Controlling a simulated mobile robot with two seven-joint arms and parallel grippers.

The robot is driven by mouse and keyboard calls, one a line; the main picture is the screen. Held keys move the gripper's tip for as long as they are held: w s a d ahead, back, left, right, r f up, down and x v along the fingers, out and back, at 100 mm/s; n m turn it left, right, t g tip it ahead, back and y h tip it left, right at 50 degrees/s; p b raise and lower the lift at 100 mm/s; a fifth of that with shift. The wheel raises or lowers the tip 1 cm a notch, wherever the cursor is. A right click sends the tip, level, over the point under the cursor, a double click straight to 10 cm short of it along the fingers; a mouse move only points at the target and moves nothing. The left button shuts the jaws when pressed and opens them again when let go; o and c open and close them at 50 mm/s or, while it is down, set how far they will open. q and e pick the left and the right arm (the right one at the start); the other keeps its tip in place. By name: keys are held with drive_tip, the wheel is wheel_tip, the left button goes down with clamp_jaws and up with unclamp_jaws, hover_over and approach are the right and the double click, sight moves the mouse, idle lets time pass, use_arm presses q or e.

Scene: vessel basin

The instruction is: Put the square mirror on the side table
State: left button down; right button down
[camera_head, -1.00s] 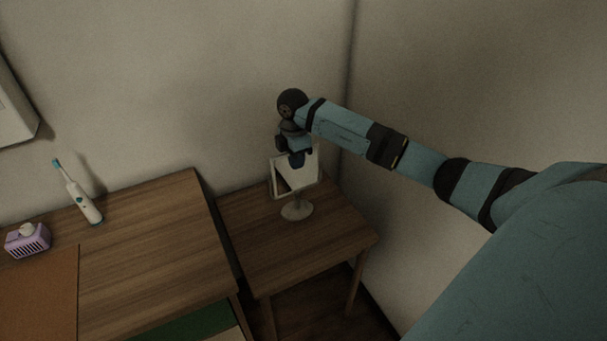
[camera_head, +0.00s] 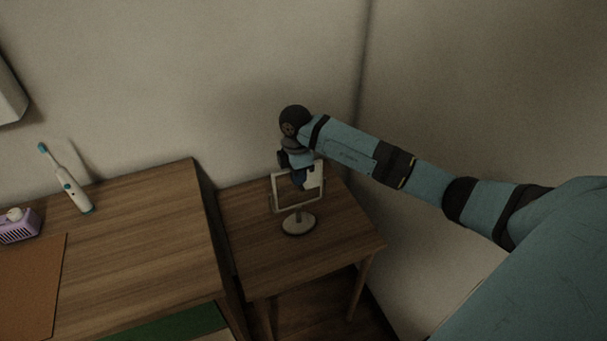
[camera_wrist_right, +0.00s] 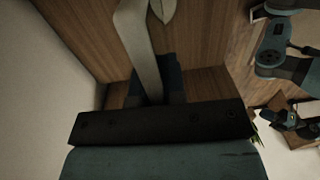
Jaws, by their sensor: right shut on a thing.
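The square mirror (camera_head: 273,194) has a pale frame and a round foot. It stands upright at the side table (camera_head: 310,262), over the table's back middle part. Whether its foot touches the wood or hangs slightly above it, I cannot tell. My right gripper (camera_head: 299,181) reaches down from above and is shut on the mirror's upper frame. In the right wrist view a pale strip of the mirror (camera_wrist_right: 142,45) runs to my fingers (camera_wrist_right: 158,85), and the dark palm hides part of the grip. I cannot make out my left gripper.
A wooden desk (camera_head: 150,235) stands left of the side table, with a narrow gap between. On it are an electric toothbrush (camera_head: 69,186), a purple basket-like item (camera_head: 18,228) and a brown mat (camera_head: 28,285). Walls close off the back and right. The side table's front is bare.

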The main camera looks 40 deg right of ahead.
drive_tip(key=shift+a+f, duration=0.15)
drive_tip(key=shift+f, duration=0.05)
drive_tip(key=c, duration=1.6)
unclamp_jaws()
drive_tip(key=shift+f, duration=0.15)
drive_tip(key=o, duration=0.4)
use_arm(q)
drive_tip(key=shift+f, duration=0.15)
